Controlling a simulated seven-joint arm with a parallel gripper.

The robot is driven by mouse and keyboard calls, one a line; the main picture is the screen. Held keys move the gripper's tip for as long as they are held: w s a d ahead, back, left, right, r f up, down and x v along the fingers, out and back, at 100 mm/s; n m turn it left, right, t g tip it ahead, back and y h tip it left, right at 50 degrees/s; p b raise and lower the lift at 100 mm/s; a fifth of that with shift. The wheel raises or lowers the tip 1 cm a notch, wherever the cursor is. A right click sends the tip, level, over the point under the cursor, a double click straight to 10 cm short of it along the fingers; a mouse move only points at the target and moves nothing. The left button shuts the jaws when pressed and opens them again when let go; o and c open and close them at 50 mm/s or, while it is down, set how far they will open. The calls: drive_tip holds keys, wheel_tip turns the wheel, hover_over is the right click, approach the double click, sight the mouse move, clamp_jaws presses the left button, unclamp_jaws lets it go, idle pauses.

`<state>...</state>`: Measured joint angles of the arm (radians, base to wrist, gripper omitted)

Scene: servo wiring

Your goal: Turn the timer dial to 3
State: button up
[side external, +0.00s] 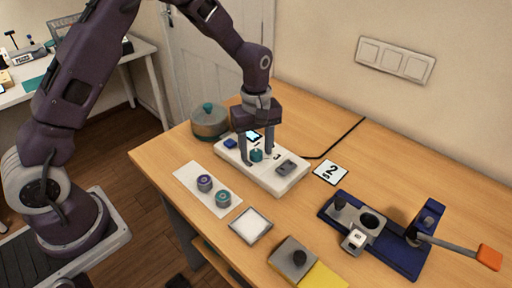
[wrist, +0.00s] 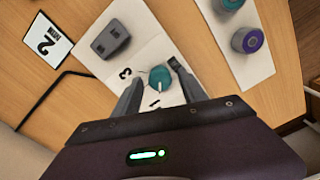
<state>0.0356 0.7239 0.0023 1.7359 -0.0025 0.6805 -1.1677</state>
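The timer dial is a round teal knob (side external: 257,156) on a white panel (side external: 277,184); it also shows in the wrist view (wrist: 160,78). A printed 3 (wrist: 125,73) lies left of the knob in the wrist view, and a printed 1 (wrist: 155,104) lies below it. My gripper (side external: 258,157) points down over the panel with one finger on each side of the knob. In the wrist view its fingers (wrist: 157,73) stand apart, with a small gap seeming to show beside the knob. The dial's exact pointer direction is too small to read.
A grey rocker switch (wrist: 110,39) sits on the same panel. A card marked 2 (side external: 331,172) and a black cable (side external: 345,136) lie behind it. Two small knobs (side external: 204,183) stand on a white strip in front. A lidded round pot (side external: 209,121) and a blue lever fixture (side external: 400,259) flank the panel.

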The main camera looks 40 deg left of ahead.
clamp_jaws()
drive_tip(key=shift+m, duration=0.3)
drive_tip(key=m, duration=0.4)
drive_tip(key=shift+m, duration=0.3)
drive_tip(key=m, duration=0.4)
drive_tip(key=shift+m, duration=0.3)
drive_tip(key=m, duration=0.5)
drive_tip(key=shift+d, duration=0.1)
drive_tip(key=shift+m, duration=2.4)
drive_tip(key=shift+o, duration=0.9)
unclamp_jaws()
